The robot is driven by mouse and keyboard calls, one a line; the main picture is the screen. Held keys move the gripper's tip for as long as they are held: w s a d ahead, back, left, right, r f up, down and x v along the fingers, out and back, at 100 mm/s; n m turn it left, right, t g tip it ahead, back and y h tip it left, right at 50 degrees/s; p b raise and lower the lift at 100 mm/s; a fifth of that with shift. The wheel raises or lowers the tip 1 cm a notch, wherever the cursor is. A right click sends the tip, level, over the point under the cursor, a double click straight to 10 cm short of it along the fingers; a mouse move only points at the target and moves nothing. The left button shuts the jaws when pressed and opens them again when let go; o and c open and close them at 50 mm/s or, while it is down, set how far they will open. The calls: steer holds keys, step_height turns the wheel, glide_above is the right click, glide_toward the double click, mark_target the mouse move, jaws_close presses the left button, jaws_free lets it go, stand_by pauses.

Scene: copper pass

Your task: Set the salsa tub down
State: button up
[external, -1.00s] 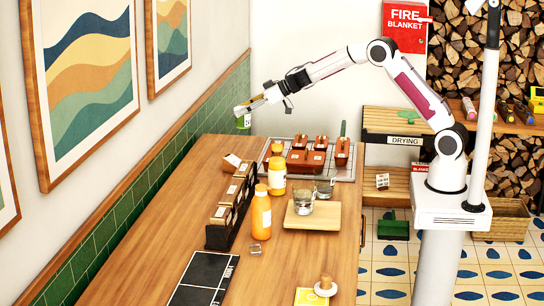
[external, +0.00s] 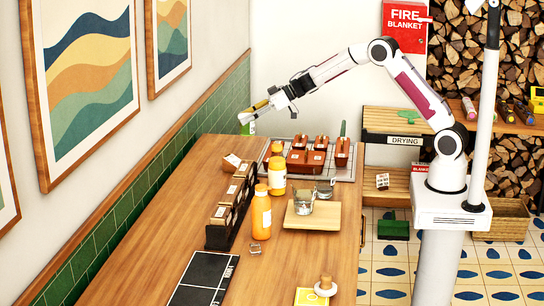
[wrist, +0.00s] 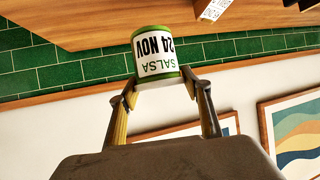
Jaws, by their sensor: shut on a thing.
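The salsa tub (wrist: 158,55) is a small green tub with a white label reading SALSA 24 NOV, upside down in the wrist view. My gripper (wrist: 160,88) is shut on it, with a fingertip at each side. In the external view my gripper (external: 250,114) is over the far left end of the wooden counter (external: 170,190), near the green tiles. The tub (external: 249,127) shows there just below the fingertips, partly hidden by them. It looks raised above the counter; the exact gap cannot be told.
Several terracotta dishes (external: 306,160) stand on a grey rack at the back. The counter's left strip is clear, beside the tiled wall (external: 140,180).

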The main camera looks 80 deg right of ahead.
mark_target(247, 129)
steer(key=shift+f, duration=2.65)
steer(key=shift+f, duration=1.9)
steer(key=shift+f, duration=0.1)
steer(key=o, duration=1.3)
steer(key=shift+s, duration=0.1)
steer(key=shift+s+d+r, duration=0.15)
steer(key=shift+s+r, duration=0.3)
steer(key=shift+v, duration=5.3)
